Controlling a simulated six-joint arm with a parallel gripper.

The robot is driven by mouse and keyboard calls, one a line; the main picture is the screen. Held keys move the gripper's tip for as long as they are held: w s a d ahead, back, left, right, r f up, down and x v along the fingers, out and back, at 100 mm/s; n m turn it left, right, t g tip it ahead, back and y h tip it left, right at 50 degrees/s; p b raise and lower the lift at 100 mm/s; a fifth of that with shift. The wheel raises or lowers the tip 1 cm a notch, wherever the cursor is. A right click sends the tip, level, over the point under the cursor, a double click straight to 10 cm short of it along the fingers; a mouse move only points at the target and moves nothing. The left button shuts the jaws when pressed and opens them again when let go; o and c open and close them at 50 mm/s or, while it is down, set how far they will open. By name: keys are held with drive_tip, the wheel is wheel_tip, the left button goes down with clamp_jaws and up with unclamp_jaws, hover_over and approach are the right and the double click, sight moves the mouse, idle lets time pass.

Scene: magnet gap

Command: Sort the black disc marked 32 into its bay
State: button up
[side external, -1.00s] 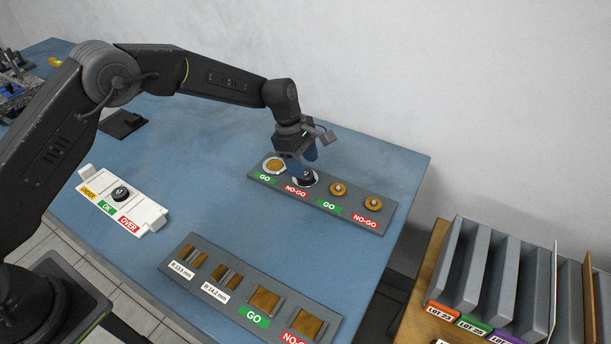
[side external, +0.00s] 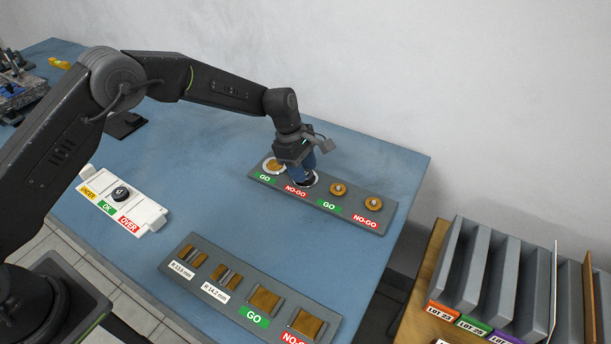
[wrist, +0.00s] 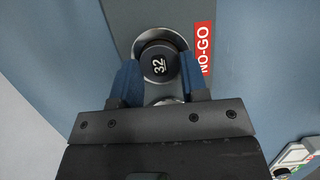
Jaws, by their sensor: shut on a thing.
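The black disc marked 32 (wrist: 160,62) sits between the blue fingertips of my gripper (wrist: 157,78) in the wrist view. My gripper is shut on it at the left NO-GO ring (side external: 312,183) of the grey gauge plate. In the side view my gripper (side external: 304,174) largely hides the disc. I cannot tell whether the disc rests in the ring or just above it. The white sorting tray (side external: 152,213) has bays labelled UNDER, OK and OVER. Another black disc (side external: 120,193) lies in its OK bay.
The gauge plate (side external: 353,213) also holds a GO ring (side external: 273,165) and two brass gauges with knobs. A second grey plate (side external: 235,303) with brass gauges lies at the front. A lot rack (side external: 490,270) stands at right. Blue tabletop between is clear.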

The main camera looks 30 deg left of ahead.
drive_tip(key=shift+c, duration=0.8)
drive_tip(key=shift+r, duration=2.55)
